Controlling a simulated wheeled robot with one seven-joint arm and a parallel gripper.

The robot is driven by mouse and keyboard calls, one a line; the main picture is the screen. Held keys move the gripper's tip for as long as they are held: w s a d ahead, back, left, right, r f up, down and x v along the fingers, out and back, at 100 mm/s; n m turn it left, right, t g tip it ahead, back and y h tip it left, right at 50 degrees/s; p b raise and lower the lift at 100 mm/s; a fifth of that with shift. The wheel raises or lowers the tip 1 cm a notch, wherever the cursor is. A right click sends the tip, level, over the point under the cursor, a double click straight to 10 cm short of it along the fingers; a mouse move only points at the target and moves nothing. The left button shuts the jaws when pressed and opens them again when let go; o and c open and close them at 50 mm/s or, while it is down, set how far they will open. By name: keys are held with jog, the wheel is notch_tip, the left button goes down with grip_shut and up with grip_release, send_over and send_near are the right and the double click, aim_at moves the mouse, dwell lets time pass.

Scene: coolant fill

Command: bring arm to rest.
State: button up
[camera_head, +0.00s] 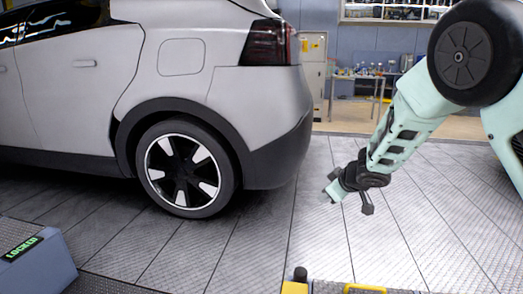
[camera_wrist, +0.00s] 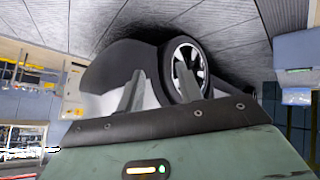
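My gripper (camera_head: 349,199) hangs at the end of my arm in the right half of the head view, pointing down and to the left over the floor, to the right of the car's rear. In the wrist view its two fingers (camera_wrist: 159,70) stand apart with nothing held between them. The gripper is clear of the car in the head view. The silver car (camera_head: 170,70) stands at the left with its rear wheel (camera_head: 186,168) showing. The wheel also shows beyond the fingers in the wrist view (camera_wrist: 187,68).
A grey box with a lit "LOCKED" sign (camera_head: 38,265) stands at the lower left. A yellow-and-black item (camera_head: 296,283) is at the bottom edge. A workbench (camera_head: 362,78) and a cabinet (camera_head: 313,70) stand at the back. The plated floor (camera_head: 270,230) between them is open.

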jog(key=s+a+r+m+g+h, duration=0.1)
jog(key=s+a+r, duration=0.15)
jog(key=s, duration=0.75)
jog(key=s+a+r+m+g, duration=0.15)
jog(key=s+a, duration=0.25)
jog(key=s, duration=0.5)
jog(key=s+n+g+h, duration=0.1)
jog(key=s+g, duration=0.5)
jog(key=s, duration=2)
notch_tip(320, 180, up, 26)
jog(key=p, duration=2.5)
jog(key=shift+s+d+f, duration=0.25)
jog(key=shift+s, duration=0.05)
